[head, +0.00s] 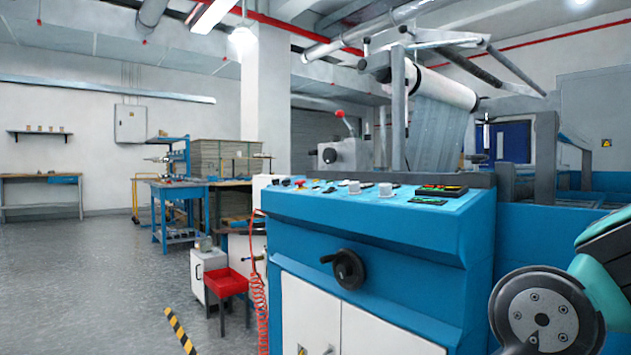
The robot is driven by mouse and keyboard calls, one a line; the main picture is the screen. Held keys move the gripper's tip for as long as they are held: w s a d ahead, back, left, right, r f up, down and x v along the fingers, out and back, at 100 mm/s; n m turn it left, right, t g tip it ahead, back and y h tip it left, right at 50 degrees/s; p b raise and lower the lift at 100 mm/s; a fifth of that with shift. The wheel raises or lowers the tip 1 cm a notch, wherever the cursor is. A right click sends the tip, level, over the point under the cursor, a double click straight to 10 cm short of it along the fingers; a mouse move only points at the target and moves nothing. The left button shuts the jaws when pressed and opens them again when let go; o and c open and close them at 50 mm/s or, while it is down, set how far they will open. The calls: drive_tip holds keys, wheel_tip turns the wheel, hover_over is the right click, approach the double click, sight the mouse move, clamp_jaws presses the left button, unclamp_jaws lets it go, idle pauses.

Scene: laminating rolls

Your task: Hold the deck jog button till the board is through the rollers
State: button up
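The control deck (340,200) is the sloped top of a blue machine cabinet in the middle of the head view. Small buttons and knobs sit along it, including a red one (299,182) near the left end, pale knobs (385,190) and dark display panels (440,191) on the right. I cannot tell which one is the jog button. A large film roll (445,88) hangs above and behind the deck, with film running down from it. The pressing rollers and the board cannot be made out. My gripper is out of view; only part of my arm shows at the lower right.
A black handwheel (348,269) sticks out from the cabinet front. Blue workbenches (178,205) are farther back. The grey floor (75,290) at left is open.

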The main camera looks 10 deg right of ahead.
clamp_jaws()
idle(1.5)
